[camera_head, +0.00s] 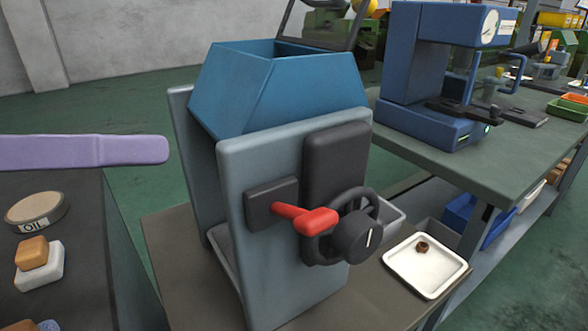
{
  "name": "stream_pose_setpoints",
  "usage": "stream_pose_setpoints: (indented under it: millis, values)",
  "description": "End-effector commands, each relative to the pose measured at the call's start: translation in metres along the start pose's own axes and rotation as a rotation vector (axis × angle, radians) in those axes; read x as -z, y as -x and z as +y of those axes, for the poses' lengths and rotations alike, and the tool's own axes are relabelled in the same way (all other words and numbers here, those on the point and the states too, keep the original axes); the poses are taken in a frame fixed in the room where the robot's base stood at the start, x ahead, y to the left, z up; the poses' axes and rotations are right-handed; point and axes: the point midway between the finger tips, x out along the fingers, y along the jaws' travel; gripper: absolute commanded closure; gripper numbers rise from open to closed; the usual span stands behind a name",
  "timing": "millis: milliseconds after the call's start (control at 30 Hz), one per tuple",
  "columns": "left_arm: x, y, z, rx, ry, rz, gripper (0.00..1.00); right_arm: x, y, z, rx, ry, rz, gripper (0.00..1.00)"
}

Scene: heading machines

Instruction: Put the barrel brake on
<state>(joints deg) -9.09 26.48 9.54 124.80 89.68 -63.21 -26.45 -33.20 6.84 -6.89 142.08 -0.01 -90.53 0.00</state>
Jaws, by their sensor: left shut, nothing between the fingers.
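The brake is a red lever (305,217) on a dark square plate (271,203) on the near side wall of the grey machine frame (245,255). The lever points right and slightly down, its end in front of a black handwheel (355,237) with a white mark on its hub. The blue barrel (240,90), an open angular tub, sits between the frame's side walls. My left gripper (155,150), purple, reaches in from the left. It is shut and empty, left of the frame and apart from the lever. My right gripper is not in view.
A dark bench at the left holds a round OIL tin (37,212) and a small block on a white base (40,262). A white tray (425,265) with a small brown part lies right of the frame. A blue press (440,75) stands on the green bench (490,160) behind.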

Motion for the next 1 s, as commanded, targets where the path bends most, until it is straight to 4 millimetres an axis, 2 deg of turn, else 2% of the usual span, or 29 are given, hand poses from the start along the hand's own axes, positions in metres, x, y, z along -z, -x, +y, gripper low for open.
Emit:
stream_pose_setpoints:
  millis: [167, 333, 733, 833, 1000]
  values:
    - [0.0, -0.001, 0.0, 0.0, 0.001, 0.0, 1.0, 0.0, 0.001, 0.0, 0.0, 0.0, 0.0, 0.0]
    - [0.002, -0.017, 0.001, -0.001, 0.002, 0.003, 1.0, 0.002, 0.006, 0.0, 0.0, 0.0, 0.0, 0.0]
    - [0.002, -0.1, 0.002, -0.002, 0.003, 0.002, 1.0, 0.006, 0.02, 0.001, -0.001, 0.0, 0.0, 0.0]
    - [-0.017, -0.105, 0.0, 0.0, 0.007, -0.004, 1.0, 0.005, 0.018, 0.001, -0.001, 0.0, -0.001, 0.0]
    - [-0.034, -0.109, 0.0, 0.002, 0.003, -0.002, 1.0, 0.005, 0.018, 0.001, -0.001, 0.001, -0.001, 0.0]
